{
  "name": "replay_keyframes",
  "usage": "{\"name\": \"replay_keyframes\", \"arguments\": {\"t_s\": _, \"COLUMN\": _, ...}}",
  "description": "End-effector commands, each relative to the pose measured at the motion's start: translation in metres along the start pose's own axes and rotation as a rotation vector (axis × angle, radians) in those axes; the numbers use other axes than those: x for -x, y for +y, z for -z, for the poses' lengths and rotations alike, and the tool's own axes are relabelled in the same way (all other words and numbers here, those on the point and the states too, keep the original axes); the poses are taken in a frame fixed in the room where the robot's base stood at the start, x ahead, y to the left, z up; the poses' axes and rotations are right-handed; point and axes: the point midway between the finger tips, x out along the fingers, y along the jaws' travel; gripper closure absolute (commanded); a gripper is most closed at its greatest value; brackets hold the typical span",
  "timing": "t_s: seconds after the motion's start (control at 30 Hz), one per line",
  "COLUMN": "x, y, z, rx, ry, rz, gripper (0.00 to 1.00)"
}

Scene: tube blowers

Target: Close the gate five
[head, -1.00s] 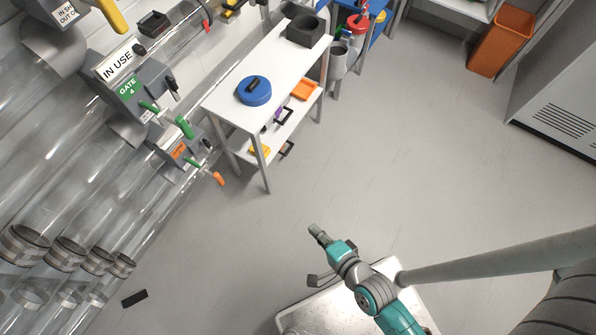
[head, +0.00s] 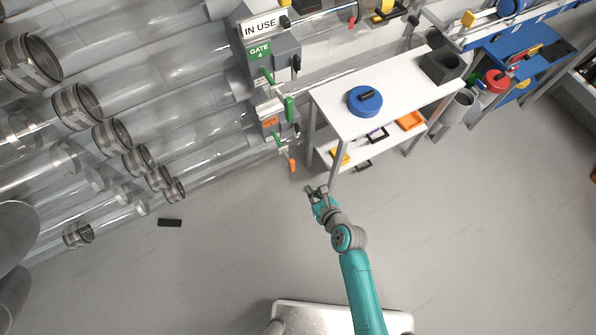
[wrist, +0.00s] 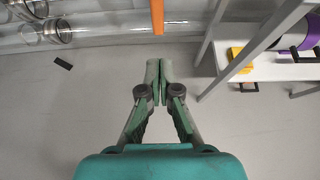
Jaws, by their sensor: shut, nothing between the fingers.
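The row of transparent tubes carries grey gate blocks. One block has a green sign reading GATE 4 (head: 259,51). Below it is a smaller grey block with an orange label (head: 271,122), too small to read, which may be gate five. An orange handle (head: 292,164) hangs at its lower right, and an orange bar (wrist: 157,14) shows at the top of the wrist view. My gripper (head: 317,188) is just below and right of the orange handle, apart from it in the picture. In the wrist view my gripper (wrist: 159,66) is shut and empty, its fingertips below the orange bar.
A white two-level table (head: 335,123) stands right of the gates, its near leg close to my gripper. It bears a blue round object (head: 365,101) and a dark box (head: 441,65). A black block (head: 170,223) lies on the floor. The floor below the tubes is mostly clear.

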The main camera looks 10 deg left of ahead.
Motion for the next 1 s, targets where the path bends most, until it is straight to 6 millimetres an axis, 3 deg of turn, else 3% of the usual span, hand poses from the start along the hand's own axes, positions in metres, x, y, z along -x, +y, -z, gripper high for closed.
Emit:
{"name": "replay_keyframes", "arguments": {"t_s": 0.3, "x": -0.060, "y": 0.000, "z": -0.001, "rx": 0.002, "ry": 0.000, "rz": -0.001, "gripper": 1.00}}
{"name": "replay_keyframes", "arguments": {"t_s": 0.5, "x": -0.083, "y": 0.001, "z": -0.013, "rx": 0.003, "ry": -0.001, "rz": 0.000, "gripper": 1.00}}
{"name": "replay_keyframes", "arguments": {"t_s": 1.0, "x": -0.095, "y": 0.000, "z": -0.020, "rx": 0.002, "ry": 0.000, "rz": 0.001, "gripper": 1.00}}
